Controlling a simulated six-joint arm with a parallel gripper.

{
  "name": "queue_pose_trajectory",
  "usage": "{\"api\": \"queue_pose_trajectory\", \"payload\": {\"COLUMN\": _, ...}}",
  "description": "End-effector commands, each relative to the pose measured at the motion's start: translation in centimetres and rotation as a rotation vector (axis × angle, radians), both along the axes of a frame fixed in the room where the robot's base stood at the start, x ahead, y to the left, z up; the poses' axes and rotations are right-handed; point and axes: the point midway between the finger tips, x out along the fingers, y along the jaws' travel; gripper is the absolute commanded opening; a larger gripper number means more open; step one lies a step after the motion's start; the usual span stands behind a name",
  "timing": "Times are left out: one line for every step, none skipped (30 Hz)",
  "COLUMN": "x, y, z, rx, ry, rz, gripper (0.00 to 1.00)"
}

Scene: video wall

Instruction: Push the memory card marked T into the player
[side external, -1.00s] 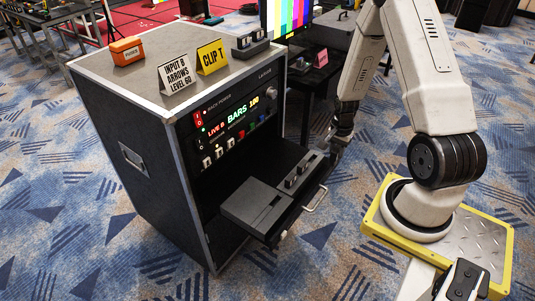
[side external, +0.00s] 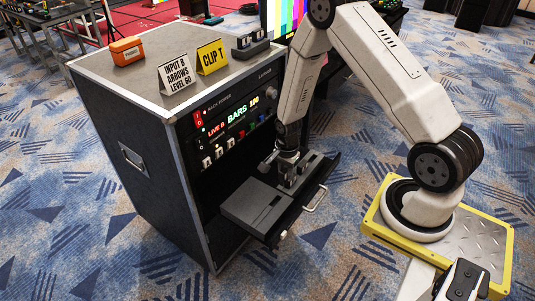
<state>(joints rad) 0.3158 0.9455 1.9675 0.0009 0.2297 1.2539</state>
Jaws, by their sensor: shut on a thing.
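My gripper (side external: 288,178) points down over the card rack (side external: 311,170) in the pulled-out drawer (side external: 291,218). It is shut on a small dark memory card at the rack. The card is mostly hidden by the fingers, and no letter on it can be read. I cannot tell whether the card still sits in its slot. The player (side external: 248,205), a flat dark grey box with a slot in its top, lies in the drawer to the left of the rack, apart from my gripper.
The drawer juts from a black rack case (side external: 135,145). On its top stand a yellow CLIP T sign (side external: 212,56), a white sign reading INPUT 8, ARROWS, LEVEL 60 (side external: 177,73), an orange box (side external: 127,50) and a dark block (side external: 251,44). A lit panel (side external: 234,125) sits above the drawer.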

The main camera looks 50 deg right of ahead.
Motion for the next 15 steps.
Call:
{"api": "queue_pose_trajectory", "payload": {"x": 0.4, "y": 1.0, "z": -0.2, "rx": 0.0, "ry": 0.0, "rz": 0.005, "gripper": 0.0}}
{"api": "queue_pose_trajectory", "payload": {"x": 0.5, "y": 1.4, "z": -0.3, "rx": 0.0, "ry": -0.001, "rz": 0.004, "gripper": 0.0}}
{"api": "queue_pose_trajectory", "payload": {"x": 0.7, "y": 1.9, "z": -0.4, "rx": 0.0, "ry": -0.001, "rz": 0.003, "gripper": 0.0}}
{"api": "queue_pose_trajectory", "payload": {"x": 0.8, "y": 2.2, "z": -0.4, "rx": 0.0, "ry": -0.001, "rz": 0.003, "gripper": 0.0}}
{"api": "queue_pose_trajectory", "payload": {"x": 0.9, "y": 2.4, "z": -0.5, "rx": 0.0, "ry": -0.002, "rz": 0.002, "gripper": 0.0}}
{"api": "queue_pose_trajectory", "payload": {"x": 1.0, "y": 2.7, "z": -0.5, "rx": 0.0, "ry": -0.002, "rz": 0.001, "gripper": 0.0}}
{"api": "queue_pose_trajectory", "payload": {"x": 1.1, "y": 2.9, "z": -0.6, "rx": 0.0, "ry": -0.001, "rz": 0.001, "gripper": 0.0}}
{"api": "queue_pose_trajectory", "payload": {"x": 1.1, "y": 3.1, "z": -0.6, "rx": 0.0, "ry": -0.001, "rz": 0.001, "gripper": 0.0}}
{"api": "queue_pose_trajectory", "payload": {"x": 1.2, "y": 3.2, "z": -0.6, "rx": 0.0, "ry": -0.001, "rz": 0.0, "gripper": 0.0}}
{"api": "queue_pose_trajectory", "payload": {"x": 1.2, "y": 3.2, "z": -0.7, "rx": 0.0, "ry": -0.001, "rz": 0.0, "gripper": 0.0}}
{"api": "queue_pose_trajectory", "payload": {"x": 1.2, "y": 3.3, "z": -0.7, "rx": 0.0, "ry": -0.001, "rz": -0.001, "gripper": 0.0}}
{"api": "queue_pose_trajectory", "payload": {"x": 1.2, "y": 3.3, "z": -0.7, "rx": 0.0, "ry": -0.001, "rz": -0.001, "gripper": 0.0}}
{"api": "queue_pose_trajectory", "payload": {"x": 1.2, "y": 3.3, "z": -0.7, "rx": 0.0, "ry": -0.001, "rz": -0.001, "gripper": 0.0}}
{"api": "queue_pose_trajectory", "payload": {"x": 1.2, "y": 3.3, "z": -0.7, "rx": 0.0, "ry": -0.001, "rz": -0.001, "gripper": 0.0}}
{"api": "queue_pose_trajectory", "payload": {"x": 1.2, "y": 3.3, "z": -0.7, "rx": 0.0, "ry": -0.001, "rz": -0.001, "gripper": 0.0}}
